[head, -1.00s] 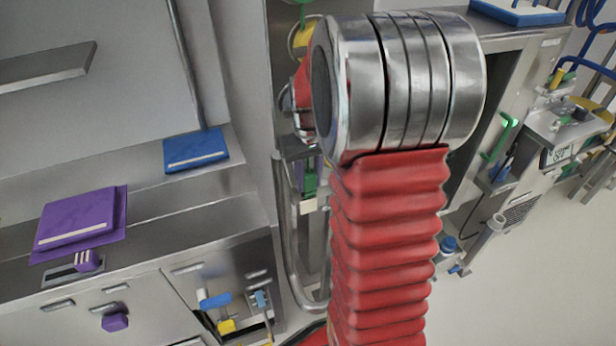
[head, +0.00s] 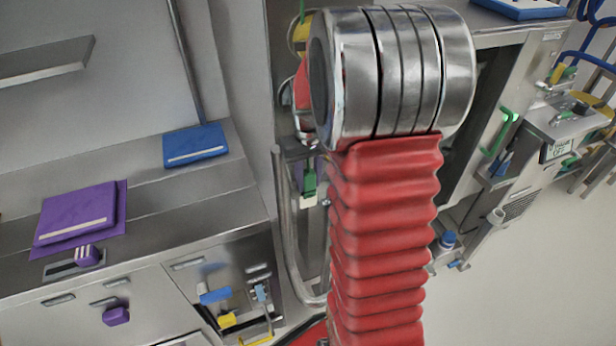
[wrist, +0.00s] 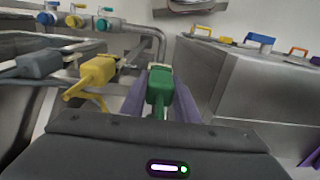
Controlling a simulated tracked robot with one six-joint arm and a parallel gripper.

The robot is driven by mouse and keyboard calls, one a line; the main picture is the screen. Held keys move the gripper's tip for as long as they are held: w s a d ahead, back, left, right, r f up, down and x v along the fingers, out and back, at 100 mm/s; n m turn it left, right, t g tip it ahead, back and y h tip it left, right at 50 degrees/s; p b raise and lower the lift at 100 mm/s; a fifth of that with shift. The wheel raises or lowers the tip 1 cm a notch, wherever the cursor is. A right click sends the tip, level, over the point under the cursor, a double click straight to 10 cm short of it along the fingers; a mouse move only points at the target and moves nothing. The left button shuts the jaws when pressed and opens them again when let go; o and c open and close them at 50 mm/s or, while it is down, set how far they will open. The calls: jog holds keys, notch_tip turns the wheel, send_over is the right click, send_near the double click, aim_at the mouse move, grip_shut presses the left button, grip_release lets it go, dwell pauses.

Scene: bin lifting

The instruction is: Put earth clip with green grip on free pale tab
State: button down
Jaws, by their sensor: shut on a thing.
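The earth clip with the green grip (wrist: 159,88) is between the two purple fingers of my gripper (wrist: 158,98) in the wrist view. My gripper is shut on it. A small cream patch shows at the clip's far end; I cannot tell whether it is a pale tab or part of the clip, or whether they touch. In the head view the green grip (head: 309,178) shows left of my red arm, with a pale piece just below it. Most of my gripper is hidden there. A yellow-grip clip (wrist: 97,74) and a grey-grip clip (wrist: 40,64) are to the left.
Metal pipes (wrist: 150,34) run behind the clips, with several coloured valves at upper left. A steel cabinet (wrist: 235,85) with coloured handles stands close on the right. In the head view, a bench (head: 150,225) with purple and blue pads is at left; open floor (head: 540,280) is at right.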

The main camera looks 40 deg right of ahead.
jog(key=shift+f, duration=0.35)
jog(key=shift+f, duration=1.05)
dwell(1.4)
jog(key=c, duration=1.3)
grip_release()
jog(key=shift+r, duration=0.1)
notch_tip(320, 180, up, 14)
jog(key=shift+f, duration=0.2)
